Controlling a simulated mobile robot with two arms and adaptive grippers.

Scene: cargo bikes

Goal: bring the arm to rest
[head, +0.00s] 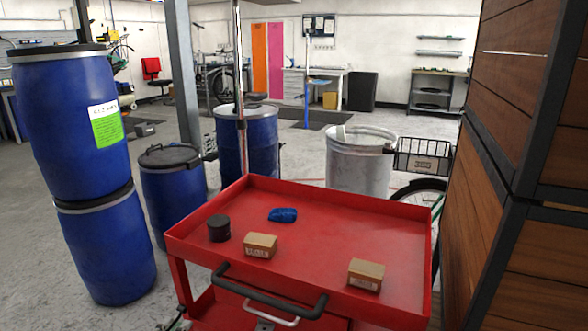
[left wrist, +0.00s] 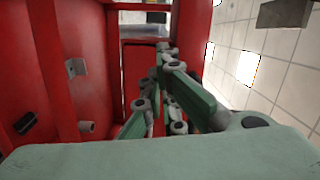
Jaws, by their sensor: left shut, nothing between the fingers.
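My left gripper (left wrist: 163,62) shows in the left wrist view, with its green fingers brought together and nothing between them. Red panels surround it on the left and ahead, and a pale tiled surface lies to the right. In the head view only a small greenish bit shows at the bottom edge, left of the red trolley (head: 340,222), and I cannot tell its fingers there. My right gripper is in neither view.
Stacked blue barrels (head: 105,250) stand left, a grey bin (head: 357,165) behind, and a wooden wall (head: 530,130) at right.

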